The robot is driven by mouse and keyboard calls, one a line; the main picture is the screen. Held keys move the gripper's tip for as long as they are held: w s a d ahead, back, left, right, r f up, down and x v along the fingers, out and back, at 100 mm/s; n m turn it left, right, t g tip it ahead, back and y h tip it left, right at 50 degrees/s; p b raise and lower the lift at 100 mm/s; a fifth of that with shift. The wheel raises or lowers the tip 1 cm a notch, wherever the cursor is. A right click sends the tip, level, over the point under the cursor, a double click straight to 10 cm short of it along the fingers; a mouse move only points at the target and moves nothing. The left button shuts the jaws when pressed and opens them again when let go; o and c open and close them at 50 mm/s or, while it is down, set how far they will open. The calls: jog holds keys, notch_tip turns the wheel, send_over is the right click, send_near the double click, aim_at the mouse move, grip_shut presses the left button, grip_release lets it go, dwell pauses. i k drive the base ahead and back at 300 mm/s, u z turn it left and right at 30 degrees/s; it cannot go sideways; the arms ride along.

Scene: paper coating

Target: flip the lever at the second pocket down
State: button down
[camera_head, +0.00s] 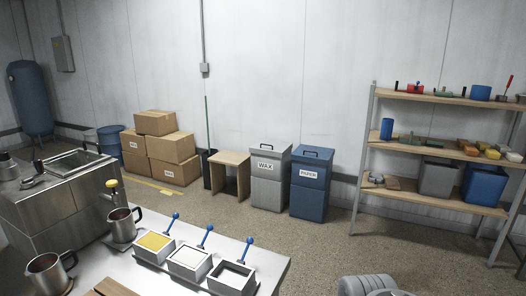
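Three square pockets stand in a row on the light table at the bottom. The left pocket (154,244) holds something yellow, the middle pocket (189,261) shows a white surface, and the right pocket (231,278) has a dark inside with something pale in it. Each has a blue ball-ended lever at its back right: left lever (171,221), middle lever (206,235), right lever (246,248). All three levers point up, leaning slightly right. My gripper is not in view; a grey rounded part at the bottom right looks like my arm.
Metal mugs (123,226) (48,274) stand left of the pockets, by a steel machine (65,215). Behind are a grey WAX bin (268,185), a blue PAPER bin (309,190) and a loaded shelf (430,148). Floor between the table and shelf is clear.

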aim_at(209, 227)
jog(key=z, duration=0.75)
jog(key=i, duration=1.8)
jog(key=u, duration=5)
